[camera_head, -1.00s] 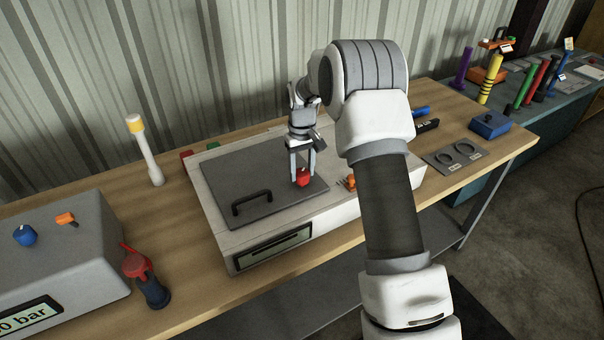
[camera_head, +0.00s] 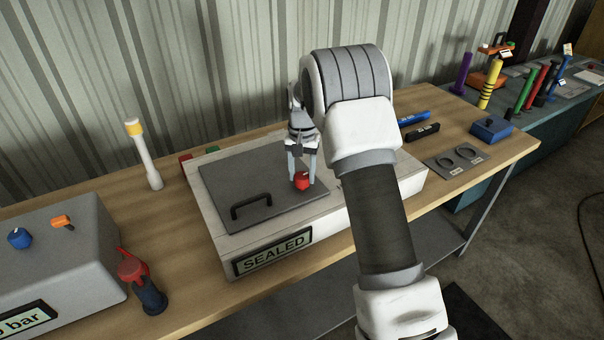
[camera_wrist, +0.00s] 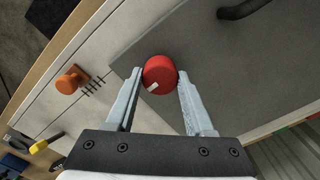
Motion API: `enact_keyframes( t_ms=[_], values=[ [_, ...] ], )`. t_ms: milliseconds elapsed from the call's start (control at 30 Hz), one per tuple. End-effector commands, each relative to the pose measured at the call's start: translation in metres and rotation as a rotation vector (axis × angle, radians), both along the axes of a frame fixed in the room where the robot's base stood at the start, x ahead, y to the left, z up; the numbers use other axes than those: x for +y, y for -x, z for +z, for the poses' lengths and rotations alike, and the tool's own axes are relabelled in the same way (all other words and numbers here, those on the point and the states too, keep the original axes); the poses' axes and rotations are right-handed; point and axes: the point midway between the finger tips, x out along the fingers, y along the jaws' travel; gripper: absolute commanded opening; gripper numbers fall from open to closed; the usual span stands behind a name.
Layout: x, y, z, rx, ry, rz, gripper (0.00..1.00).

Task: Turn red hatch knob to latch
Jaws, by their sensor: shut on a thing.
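The red hatch knob (camera_head: 302,181) sits near the right front corner of the grey hatch lid (camera_head: 232,178), on a white box (camera_head: 222,236). My gripper (camera_head: 302,176) reaches down from above with one finger on each side of the knob. The wrist view shows the red knob (camera_wrist: 160,73) between the two fingertips (camera_wrist: 160,78), with a pale mark on its top. The lid is closed, and its black handle (camera_head: 250,203) stands left of the knob. The display (camera_head: 272,252) on the box's front reads "SEALED".
An orange knob (camera_wrist: 70,82) with scale marks is on the box beside the lid. Left are a grey console (camera_head: 70,262) and a red-and-blue tool (camera_head: 143,283). A white stick with a yellow band (camera_head: 144,153) stands behind. A ring plate (camera_head: 457,160) lies right.

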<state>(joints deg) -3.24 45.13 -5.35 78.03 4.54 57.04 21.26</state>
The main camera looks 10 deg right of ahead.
Motion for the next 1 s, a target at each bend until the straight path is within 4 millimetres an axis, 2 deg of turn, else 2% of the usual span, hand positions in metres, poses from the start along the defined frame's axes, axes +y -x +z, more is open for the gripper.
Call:
enact_keyframes(
  t_ms=[467,500,633,1000],
  values=[
    [0.0002,-0.0002,0.0004,-0.001,0.000,-0.014,0.00],
    [0.0002,-0.0002,0.0004,-0.001,0.000,-0.013,0.59],
    [0.0003,-0.0001,0.0004,-0.001,0.000,-0.013,0.82],
    [0.0001,-0.0004,0.0035,-0.001,-0.001,-0.013,0.84]
  ],
)
